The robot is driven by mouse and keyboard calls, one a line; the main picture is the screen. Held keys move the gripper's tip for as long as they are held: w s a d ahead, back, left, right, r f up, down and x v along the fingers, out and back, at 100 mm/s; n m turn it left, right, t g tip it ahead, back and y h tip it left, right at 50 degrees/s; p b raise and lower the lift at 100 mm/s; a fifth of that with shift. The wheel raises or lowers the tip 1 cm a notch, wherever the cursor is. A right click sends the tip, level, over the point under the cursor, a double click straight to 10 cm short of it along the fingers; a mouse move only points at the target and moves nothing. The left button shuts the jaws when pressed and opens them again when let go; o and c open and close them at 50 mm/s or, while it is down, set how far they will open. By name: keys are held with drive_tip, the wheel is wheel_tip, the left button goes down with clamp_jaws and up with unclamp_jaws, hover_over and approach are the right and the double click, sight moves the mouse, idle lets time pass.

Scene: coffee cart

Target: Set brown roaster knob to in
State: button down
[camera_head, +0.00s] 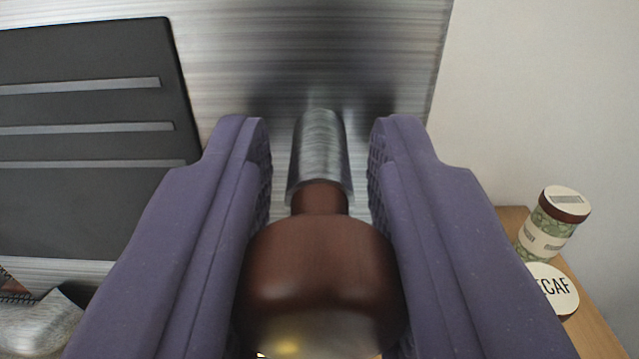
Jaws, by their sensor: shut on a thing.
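The brown roaster knob (318,275) is a round, glossy wooden knob on a brushed metal shaft (320,150). The shaft runs to the metal front panel of the roaster (320,40). My gripper (320,165) has two purple fingers, one on each side of the knob, and is shut on its wide round part. The fingertips reach past the knob along the shaft, with gaps between them and the shaft. The lower edge of the knob is cut off by the frame.
A black panel with slots (90,130) is at the left. A pale wall (540,90) is at the right. A metal object (40,325) is at the lower left.

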sight(324, 340)
drive_tip(key=c, duration=0.9)
unclamp_jaws()
drive_tip(key=shift+s, duration=0.1)
drive_tip(key=shift+o, duration=0.2)
drive_tip(key=s+p, duration=0.1)
drive_tip(key=s, duration=0.5)
drive_tip(key=shift+s+d+p, duration=0.15)
drive_tip(key=shift+s+p, duration=0.15)
drive_tip(key=shift+p, duration=0.1)
drive_tip(key=shift+s, duration=0.6)
